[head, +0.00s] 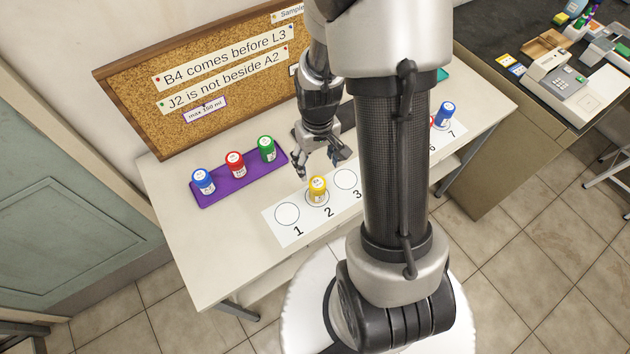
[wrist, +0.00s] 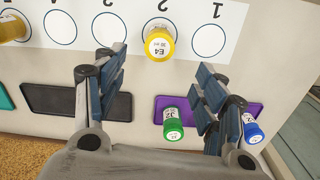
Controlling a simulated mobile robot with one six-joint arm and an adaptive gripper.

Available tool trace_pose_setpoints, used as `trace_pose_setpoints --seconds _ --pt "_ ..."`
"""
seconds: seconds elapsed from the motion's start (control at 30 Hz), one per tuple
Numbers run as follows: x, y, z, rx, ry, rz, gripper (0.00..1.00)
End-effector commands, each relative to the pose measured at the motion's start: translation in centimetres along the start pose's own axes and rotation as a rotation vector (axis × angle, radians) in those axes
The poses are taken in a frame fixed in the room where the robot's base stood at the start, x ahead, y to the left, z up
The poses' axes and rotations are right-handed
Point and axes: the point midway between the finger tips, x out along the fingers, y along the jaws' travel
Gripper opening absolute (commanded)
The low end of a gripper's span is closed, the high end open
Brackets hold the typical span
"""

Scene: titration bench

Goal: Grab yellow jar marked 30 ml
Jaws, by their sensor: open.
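A yellow jar (head: 317,189) with a white-labelled lid stands upright on circle 2 of the white numbered strip (head: 272,231). In the wrist view the same jar (wrist: 159,44) shows E4 on its lid, with a smaller line below that is too small to read surely. My gripper (head: 320,166) is open and empty, above the table on the board side of this jar. In the wrist view the jar lies beyond and between the open fingers (wrist: 160,66), apart from both. A second yellow jar (wrist: 12,28) stands on the strip at the left edge of the wrist view.
A purple mat (head: 213,199) holds a blue jar (head: 203,181), a red jar (head: 235,164) and a green jar (head: 267,149). Another blue jar (head: 445,114) stands near 7. A corkboard (head: 130,91) stands behind. Circles 1 and 3 are empty.

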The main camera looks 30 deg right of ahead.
Motion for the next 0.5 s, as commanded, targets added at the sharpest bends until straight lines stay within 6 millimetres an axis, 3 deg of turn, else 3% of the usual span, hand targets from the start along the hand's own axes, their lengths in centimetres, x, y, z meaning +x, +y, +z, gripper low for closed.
trace_pose_setpoints --seconds 0.03,0.3,0.5 --pt "1.6 0.0 0.2 0.000 -0.007 -0.001 0.65" --pt "7.4 0.0 0.2 0.000 -0.005 -0.001 0.65" --pt "9.6 0.0 0.1 0.000 -0.003 -0.001 0.65"
